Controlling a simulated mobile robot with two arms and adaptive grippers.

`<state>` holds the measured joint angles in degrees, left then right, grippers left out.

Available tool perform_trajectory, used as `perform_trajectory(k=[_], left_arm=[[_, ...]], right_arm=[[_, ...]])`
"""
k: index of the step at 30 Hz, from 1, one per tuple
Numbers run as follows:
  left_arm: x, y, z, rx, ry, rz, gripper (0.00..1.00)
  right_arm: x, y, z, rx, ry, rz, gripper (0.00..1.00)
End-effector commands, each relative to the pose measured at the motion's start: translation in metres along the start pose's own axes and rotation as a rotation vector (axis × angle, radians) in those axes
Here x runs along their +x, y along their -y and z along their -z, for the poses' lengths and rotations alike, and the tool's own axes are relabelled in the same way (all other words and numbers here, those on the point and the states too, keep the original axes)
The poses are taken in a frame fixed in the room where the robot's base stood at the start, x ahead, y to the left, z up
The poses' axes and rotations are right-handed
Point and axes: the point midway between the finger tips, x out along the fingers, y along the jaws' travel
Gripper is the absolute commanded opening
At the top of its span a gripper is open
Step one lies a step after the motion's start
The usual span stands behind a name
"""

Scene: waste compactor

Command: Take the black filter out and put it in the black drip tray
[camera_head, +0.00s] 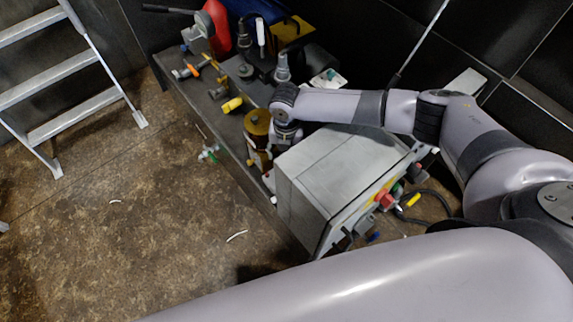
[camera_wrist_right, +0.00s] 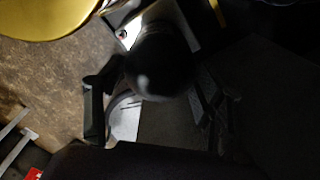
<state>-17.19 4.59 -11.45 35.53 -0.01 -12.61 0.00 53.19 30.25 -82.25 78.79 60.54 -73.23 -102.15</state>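In the right wrist view a dark, rounded cylinder, seemingly the black filter (camera_wrist_right: 160,68), stands in the middle of the picture. My right gripper (camera_wrist_right: 152,105) has its fingers spread, one to each side of this cylinder. I cannot tell whether either finger touches it. In the head view my right arm reaches left over a grey box, and its wrist ends beside a brass cylinder; the fingers are hidden there. I cannot make out the black filter in the head view, nor clearly identify the black drip tray in either view. My left gripper is out of view.
The grey box (camera_head: 325,175) stands under my right forearm, with red and yellow controls on its side. The brass cylinder (camera_head: 257,124) is close to my right wrist. Fittings and a red container (camera_head: 217,25) crowd the bench behind. Open floor (camera_head: 150,230) and a ladder (camera_head: 60,75) lie left.

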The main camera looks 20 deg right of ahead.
Motion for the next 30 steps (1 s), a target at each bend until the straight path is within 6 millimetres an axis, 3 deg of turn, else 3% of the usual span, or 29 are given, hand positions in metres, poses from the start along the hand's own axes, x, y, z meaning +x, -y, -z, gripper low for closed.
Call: perform_trajectory(k=[9,26,30], left_arm=[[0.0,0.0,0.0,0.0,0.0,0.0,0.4],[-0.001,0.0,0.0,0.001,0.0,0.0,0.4],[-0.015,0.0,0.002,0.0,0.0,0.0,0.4]], right_arm=[[0.0,0.0,0.0,0.002,0.0,0.0,0.85],[0.0,0.0,0.0,0.005,-0.001,0.001,0.82],[-0.004,0.0,0.001,0.109,-0.002,0.001,0.82]])
